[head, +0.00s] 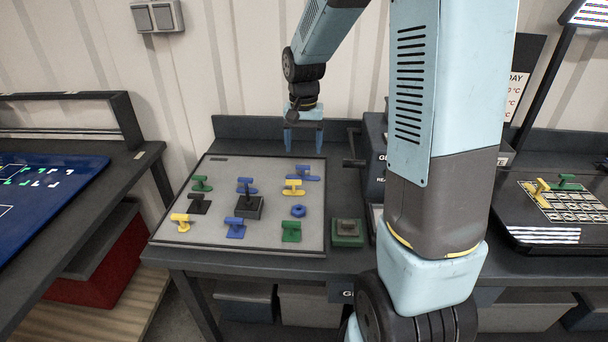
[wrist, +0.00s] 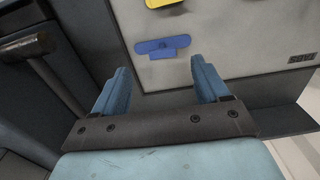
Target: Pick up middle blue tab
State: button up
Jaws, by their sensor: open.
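Three blue tabs lie on the grey board (head: 190,235). Another blue tab (head: 303,174) is at the back right, and a third (head: 235,230) is near the front. My gripper (head: 304,142) is open and empty, pointing down by the board's back right edge. In the wrist view, my open fingers (wrist: 160,65) have the back right blue tab (wrist: 162,46) just beyond them, apart from it. The middle blue tab is not seen in the wrist view.
Yellow tabs (head: 293,187) (head: 181,222), green tabs (head: 202,184) (head: 291,232), a black tab (head: 199,205) and a blue nut (head: 298,211) share the board. A dark box (head: 374,150) stands right of it.

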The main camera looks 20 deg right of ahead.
aim_at(303, 167)
jog(key=shift+w+f, duration=0.2)
jog(key=shift+f, duration=3.95)
jog(key=c, duration=1)
jog(key=shift+r, duration=0.1)
jog(key=shift+c, duration=0.2)
